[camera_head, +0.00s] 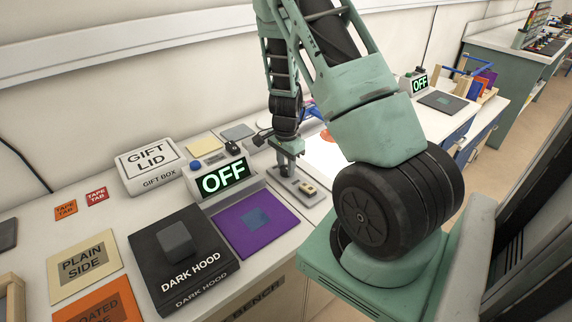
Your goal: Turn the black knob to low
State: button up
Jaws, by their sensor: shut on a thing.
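A black knob (232,148) sticks up just behind the display box (224,180), whose lit screen reads OFF. My gripper (285,172) points down at the back end of a small grey panel (309,199), to the right of the display box. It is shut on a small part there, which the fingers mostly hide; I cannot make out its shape. The gripper is apart from the black knob, to its right. A small pale switch-like piece (308,187) shows on the panel in front of the fingers. No low marking is readable.
A blue button (196,165) is left of the knob. A gift lid box (147,166), a dark hood (182,255) and a purple sheet (250,224) lie close by on the bench. Another OFF display (419,83) stands farther back. My arm hides part of the bench.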

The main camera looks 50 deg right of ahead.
aim_at(286, 168)
jog(key=o, duration=1)
jog(key=shift+c, duration=0.2)
jog(key=shift+r, duration=0.15)
notch_tip(286, 168, up, 17)
jog(key=shift+r, duration=0.1)
